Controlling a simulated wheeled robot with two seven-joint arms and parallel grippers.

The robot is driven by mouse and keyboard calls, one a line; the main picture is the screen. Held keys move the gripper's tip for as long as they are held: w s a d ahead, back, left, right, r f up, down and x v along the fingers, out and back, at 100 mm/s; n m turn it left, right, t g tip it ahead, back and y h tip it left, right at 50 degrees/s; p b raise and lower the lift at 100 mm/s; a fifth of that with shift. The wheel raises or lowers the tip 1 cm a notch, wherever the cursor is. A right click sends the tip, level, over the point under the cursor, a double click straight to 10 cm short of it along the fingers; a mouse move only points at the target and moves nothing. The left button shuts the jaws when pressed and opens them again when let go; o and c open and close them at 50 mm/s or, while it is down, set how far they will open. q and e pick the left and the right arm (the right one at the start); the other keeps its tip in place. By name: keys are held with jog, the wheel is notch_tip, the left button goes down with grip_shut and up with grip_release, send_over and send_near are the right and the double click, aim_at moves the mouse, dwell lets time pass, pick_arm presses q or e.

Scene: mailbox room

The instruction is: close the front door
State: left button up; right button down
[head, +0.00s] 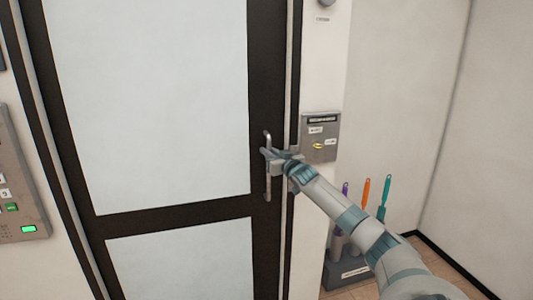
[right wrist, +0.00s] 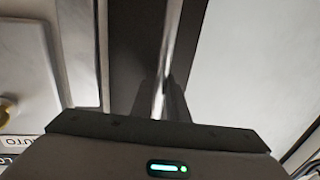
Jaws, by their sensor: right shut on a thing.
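The front door (head: 150,100) has a dark frame and pale panels, and it fills the left and middle of the head view. It sits in or very near its frame; I cannot tell whether it is fully closed. Its upright metal handle (head: 267,185) is on the right side of the door. My right gripper (head: 268,155) is shut on the handle near its upper part. In the right wrist view the handle bar (right wrist: 170,50) runs between the fingers (right wrist: 160,100). My left gripper is in neither view.
A grey wall box (head: 320,150) with a slot is right of the door. A stand (head: 350,272) with several coloured-handled tools is on the floor below it. A keypad panel (head: 18,185) with a green light is at the left. Some floor at the right is clear.

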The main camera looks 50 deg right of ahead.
jog(key=c, duration=1.8)
grip_release()
jog(key=shift+s+d+r, duration=0.1)
jog(key=shift+d+r, duration=0.05)
jog(key=shift+d, duration=0.1)
jog(key=shift+o, duration=0.4)
jog(key=shift+s+d, duration=0.1)
jog(key=shift+d, duration=0.05)
jog(key=shift+a+f, duration=0.2)
jog(key=shift+a, duration=0.1)
jog(key=b+v, duration=0.5)
jog(key=v, duration=1.2)
jog(key=shift+s+d+r, duration=0.15)
jog(key=shift+s, duration=0.05)
